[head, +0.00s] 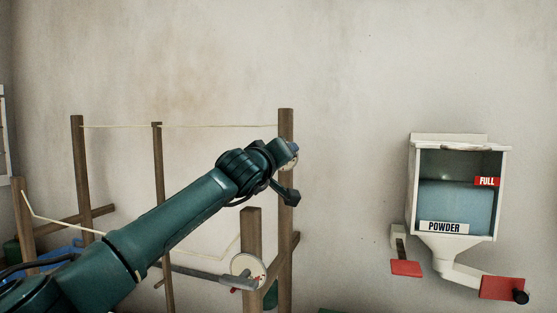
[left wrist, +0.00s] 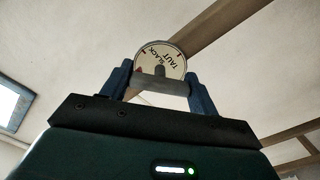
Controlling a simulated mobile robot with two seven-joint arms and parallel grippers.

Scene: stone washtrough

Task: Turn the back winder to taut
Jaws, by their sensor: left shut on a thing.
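The back winder shows in the left wrist view as a round pale dial (left wrist: 160,58) lettered SLACK and TAUT, with a grey crossbar (left wrist: 161,87) in front of it. My left gripper (left wrist: 158,84) is shut on this crossbar, one blue finger at each end. A small red mark shows at the dial's left edge; which word it points to I cannot tell. In the head view my left gripper (head: 291,150) is at the tall back post (head: 286,220), mostly hiding the winder. The back line (head: 200,126) runs nearly straight between the posts. My right gripper is not in view.
The front winder (head: 247,267) sits on a shorter post (head: 251,226) below my left arm. The front line (head: 65,225) hangs slack. A powder dispenser (head: 413,190) with red paddles is on the wall at right. The wall between it and the posts is clear.

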